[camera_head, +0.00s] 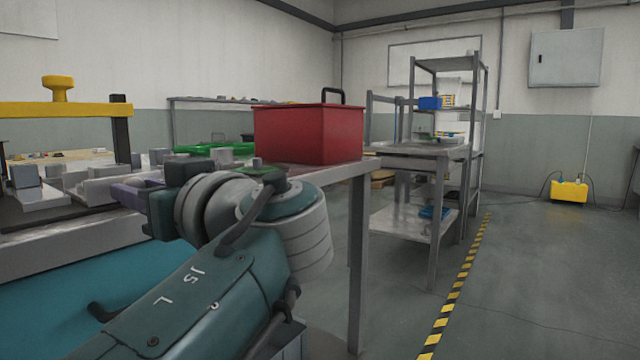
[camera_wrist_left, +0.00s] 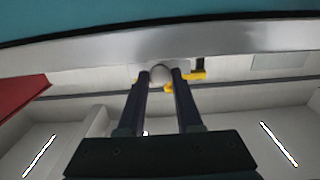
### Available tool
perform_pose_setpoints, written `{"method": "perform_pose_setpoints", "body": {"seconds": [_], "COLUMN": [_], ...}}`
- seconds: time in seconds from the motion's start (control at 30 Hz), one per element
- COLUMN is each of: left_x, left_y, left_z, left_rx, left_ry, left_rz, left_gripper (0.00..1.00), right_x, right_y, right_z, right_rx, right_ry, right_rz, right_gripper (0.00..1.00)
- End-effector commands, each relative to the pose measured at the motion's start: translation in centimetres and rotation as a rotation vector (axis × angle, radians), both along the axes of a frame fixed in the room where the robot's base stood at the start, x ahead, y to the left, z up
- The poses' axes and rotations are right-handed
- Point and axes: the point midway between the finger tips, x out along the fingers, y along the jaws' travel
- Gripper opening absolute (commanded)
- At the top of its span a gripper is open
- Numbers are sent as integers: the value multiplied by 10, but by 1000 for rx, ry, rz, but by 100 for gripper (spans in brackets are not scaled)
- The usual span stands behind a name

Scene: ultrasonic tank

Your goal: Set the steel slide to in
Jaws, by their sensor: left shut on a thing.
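My left gripper (camera_head: 124,192) reaches leftward over the steel top of the teal tank (camera_head: 150,290) in the head view. In the left wrist view its two dark fingers (camera_wrist_left: 160,76) are closed about a small rounded grey knob (camera_wrist_left: 159,73), which I take to be part of the steel slide. The knob lies between the fingertips, beside the tank's steel edge (camera_wrist_left: 230,38). In the head view my wrist and gripper body hide part of the slide area, and the slide's exact position cannot be told. My right gripper is in neither view.
A red box (camera_head: 308,135) with a black handle stands right of my gripper on a bench. A yellow bar with a knob (camera_head: 60,108) spans the tank's back left. A metal shelf (camera_head: 445,150) stands farther back.

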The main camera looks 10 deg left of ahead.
Motion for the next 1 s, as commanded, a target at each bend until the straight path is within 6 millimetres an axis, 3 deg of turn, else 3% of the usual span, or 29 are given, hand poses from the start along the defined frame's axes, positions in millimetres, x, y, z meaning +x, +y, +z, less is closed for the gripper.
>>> {"method": "perform_pose_setpoints", "body": {"seconds": [0.4,0.57,0.87,0.9,1.0], "left_x": [36,42,43,43,43], "left_y": [88,103,104,104,104], "left_z": [-7,-2,-1,-2,-1], "left_rx": [3,2,-3,-3,-2], "left_ry": [-3,-1,2,2,2], "left_rz": [4,2,1,1,1], "left_gripper": [0,0,0,39,50], "right_x": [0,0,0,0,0], "right_y": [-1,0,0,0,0], "right_z": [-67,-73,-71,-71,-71], "right_rx": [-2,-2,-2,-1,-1], "right_ry": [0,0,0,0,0], "right_rz": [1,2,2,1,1], "right_gripper": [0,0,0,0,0]}}
